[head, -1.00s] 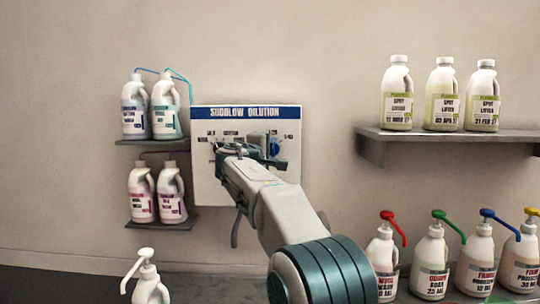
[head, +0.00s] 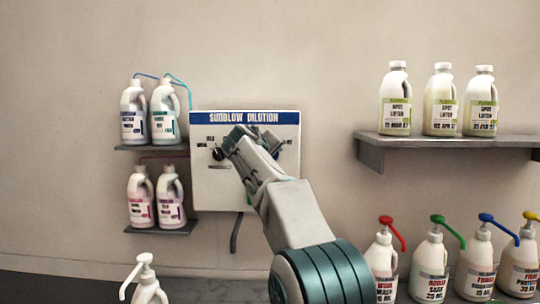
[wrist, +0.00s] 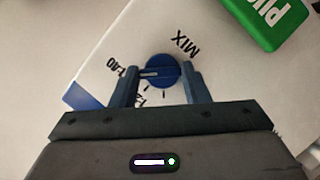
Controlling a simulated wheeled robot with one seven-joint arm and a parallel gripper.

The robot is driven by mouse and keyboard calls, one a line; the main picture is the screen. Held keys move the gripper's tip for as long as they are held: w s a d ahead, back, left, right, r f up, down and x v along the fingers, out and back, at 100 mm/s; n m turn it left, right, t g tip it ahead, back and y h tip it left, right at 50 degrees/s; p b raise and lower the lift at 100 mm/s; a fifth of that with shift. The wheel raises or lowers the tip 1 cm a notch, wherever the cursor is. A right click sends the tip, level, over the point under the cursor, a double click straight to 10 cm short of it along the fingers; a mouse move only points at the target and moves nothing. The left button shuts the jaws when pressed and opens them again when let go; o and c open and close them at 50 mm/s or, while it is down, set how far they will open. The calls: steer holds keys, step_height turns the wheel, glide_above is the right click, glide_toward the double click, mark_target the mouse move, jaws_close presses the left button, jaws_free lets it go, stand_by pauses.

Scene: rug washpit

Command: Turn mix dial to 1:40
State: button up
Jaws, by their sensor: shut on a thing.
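The Sudslow dilution panel (head: 210,185) is a white box on the wall with a blue title strip. In the head view my gripper (head: 240,136) covers the mix dial. In the wrist view the blue round mix dial (wrist: 161,70) sits between the two fingers of my gripper (wrist: 163,76), which is shut on it. The dial's white pointer line points left in the picture, toward the side with the 1:40 label (wrist: 104,67). Whether it lines up exactly with the mark is hard to tell. The MIX label (wrist: 185,42) is above right of the dial.
A green block with white letters (wrist: 262,20) stands close to the dial at the wrist view's upper right. A dark knob (head: 218,153) is on the panel's left. Bottle shelves flank the panel, left (head: 160,229) and right (head: 450,142). Pump bottles stand below right.

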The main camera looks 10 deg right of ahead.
steer(key=shift+f, duration=0.15)
stand_by(0.4)
steer(key=o, duration=1)
steer(key=b+v, duration=0.4)
steer(key=v, duration=0.9)
steer(key=shift+s+a+r+b, duration=0.1)
steer(key=shift+s+r+b, duration=0.15)
steer(key=shift+s+b, duration=0.1)
steer(key=s+d+f+m+g+y, duration=0.1)
steer(key=s+d+f+g+y, duration=0.15)
steer(key=s+f, duration=0.6)
steer(key=s+d+f+g+y, duration=0.1)
steer(key=s+d+f+g, duration=0.3)
steer(key=f, duration=0.8)
steer(key=s+f+m+g+y, duration=0.1)
steer(key=s+f, duration=0.6)
steer(key=s+f+m+g+y, duration=0.1)
steer(key=s+f, duration=0.6)
steer(key=s, duration=0.1)
steer(key=s+f+m+g+y, duration=0.1)
steer(key=s+f, duration=0.6)
steer(key=shift+s+f+y, duration=0.1)
steer(key=shift+s+y, duration=0.1)
steer(key=shift+y, duration=0.05)
